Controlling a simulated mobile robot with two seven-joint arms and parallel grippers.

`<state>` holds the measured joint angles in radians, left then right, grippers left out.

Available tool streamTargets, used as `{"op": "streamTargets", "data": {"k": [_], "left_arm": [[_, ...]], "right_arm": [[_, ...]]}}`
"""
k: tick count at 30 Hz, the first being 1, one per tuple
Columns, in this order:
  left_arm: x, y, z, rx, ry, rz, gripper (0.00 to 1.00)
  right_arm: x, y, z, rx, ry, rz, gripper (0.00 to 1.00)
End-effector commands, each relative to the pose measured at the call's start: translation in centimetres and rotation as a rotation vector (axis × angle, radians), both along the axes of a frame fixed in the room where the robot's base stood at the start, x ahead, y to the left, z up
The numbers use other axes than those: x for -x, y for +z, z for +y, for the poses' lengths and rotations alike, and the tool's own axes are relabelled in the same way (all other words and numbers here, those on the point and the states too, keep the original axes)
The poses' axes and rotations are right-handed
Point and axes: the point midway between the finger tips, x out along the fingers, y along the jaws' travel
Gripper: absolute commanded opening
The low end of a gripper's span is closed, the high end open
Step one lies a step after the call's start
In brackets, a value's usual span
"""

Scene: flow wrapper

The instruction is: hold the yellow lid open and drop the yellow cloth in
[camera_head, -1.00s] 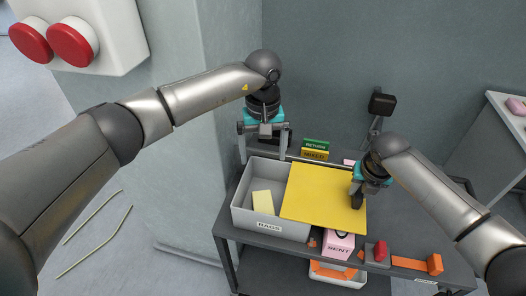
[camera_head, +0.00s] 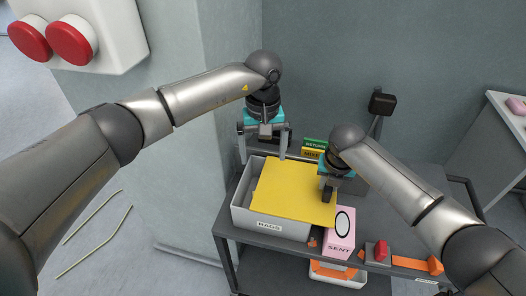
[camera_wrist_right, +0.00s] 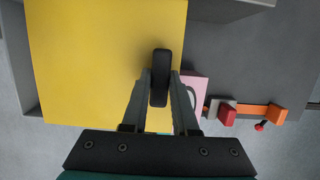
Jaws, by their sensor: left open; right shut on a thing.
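The yellow lid (camera_head: 295,195) lies over most of the grey bin labelled RAGS (camera_head: 243,217); a strip of the bin's left side is uncovered. My right gripper (camera_head: 327,192) is at the lid's right edge, shut on its black handle (camera_wrist_right: 160,77), and the lid fills much of the right wrist view (camera_wrist_right: 95,60). My left gripper (camera_head: 263,156) is open and empty, fingers down, above the back left part of the bin. The yellow cloth is not visible now; the lid covers where a pale yellow piece lay in the bin.
A pink box marked SENT (camera_head: 339,245) stands right of the bin on the dark cart (camera_head: 365,215). A red block (camera_head: 381,250) and an orange piece (camera_head: 435,265) are at the front right. Green and yellow signs (camera_head: 314,144) stand behind. A wall closes the back.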

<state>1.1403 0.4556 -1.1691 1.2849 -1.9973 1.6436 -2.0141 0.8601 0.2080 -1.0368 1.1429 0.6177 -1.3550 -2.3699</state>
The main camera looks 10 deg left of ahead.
Motion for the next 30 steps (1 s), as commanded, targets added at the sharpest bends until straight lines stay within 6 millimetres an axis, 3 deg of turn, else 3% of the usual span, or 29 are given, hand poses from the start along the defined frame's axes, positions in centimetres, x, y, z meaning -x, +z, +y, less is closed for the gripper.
{"op": "streamTargets", "data": {"k": [15,27,28,30], "left_arm": [[0.0,-1.1,0.0,0.000,0.000,0.000,1.00],[0.0,-1.3,0.0,0.000,0.000,0.000,1.00],[0.0,-1.3,0.0,0.000,0.000,0.000,1.00],[0.0,-1.3,0.0,0.000,0.000,0.000,1.00]], "right_arm": [[-0.2,0.0,4.2,0.001,0.000,-0.005,0.00],[-0.2,0.1,4.9,0.002,-0.001,-0.005,0.00],[-0.2,0.1,4.9,0.002,-0.001,-0.005,0.29],[-0.1,0.1,4.9,0.001,-0.001,-0.005,0.37]]}}
